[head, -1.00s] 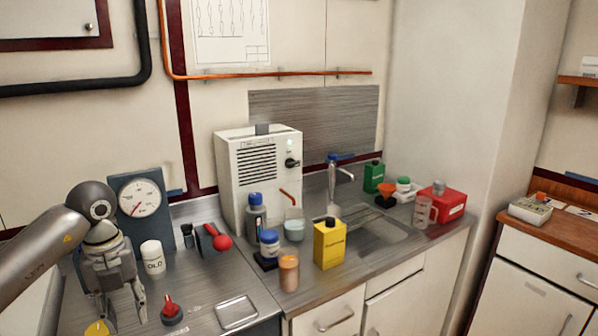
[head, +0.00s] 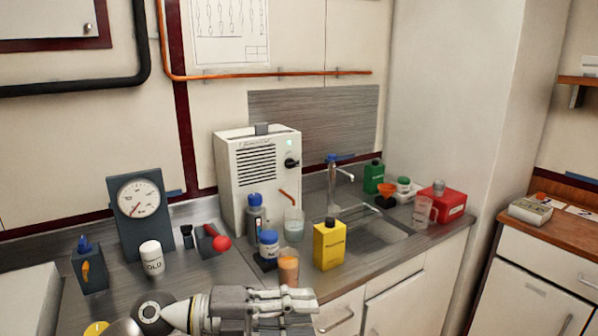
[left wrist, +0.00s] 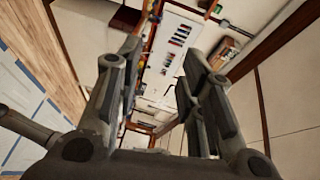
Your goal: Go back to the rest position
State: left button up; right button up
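My left gripper (head: 312,309) is at the bottom middle of the head view, in front of the counter, with its fingers pointing right. In the left wrist view my left gripper (left wrist: 164,65) has its two fingers spread apart with nothing between them. That view looks past the fingers at a tilted stretch of the room. My right gripper is in neither view.
The steel counter (head: 205,284) holds a gauge (head: 141,205), a white jar (head: 151,260), a yellow container (head: 328,245), an orange-brown jar (head: 288,267) and a white machine (head: 262,180). A wooden-topped cabinet (head: 540,245) stands at the right.

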pick_arm(q)
notch_tip(320, 180, up, 4)
jog(key=r+n+t+h, duration=0.1)
jog(key=n+t+h, duration=0.2)
jog(key=n+t, duration=0.1)
jog(key=w+a+f+n+t+y, duration=0.2)
jog(key=w+a+n+t+y, duration=0.3)
jog(key=a+n+t+y, duration=0.7)
jog(key=s+a+f+n+g+y, duration=0.1)
jog(key=s+a+f+n+y, duration=0.2)
jog(key=f+n, duration=0.4)
jog(key=a+f+n+g+y, duration=0.2)
jog(key=a+f+n+y, duration=0.2)
jog(key=f+n, duration=0.3)
jog(key=s+a+f+n+g, duration=0.1)
jog(key=s+f+g, duration=0.5)
jog(key=s+f, duration=0.45)
jog(key=s+a+f+g, duration=0.1)
jog(key=s+f+g, duration=0.6)
jog(key=s, duration=0.7)
notch_tip(320, 180, down, 26)
jog(key=s, duration=0.1)
jog(key=s+a+f+g, duration=0.1)
jog(key=s+a+f, duration=0.1)
jog(key=s+f, duration=1.5)
jog(key=shift+s+a+y, duration=0.2)
jog(key=shift+y, duration=0.1)
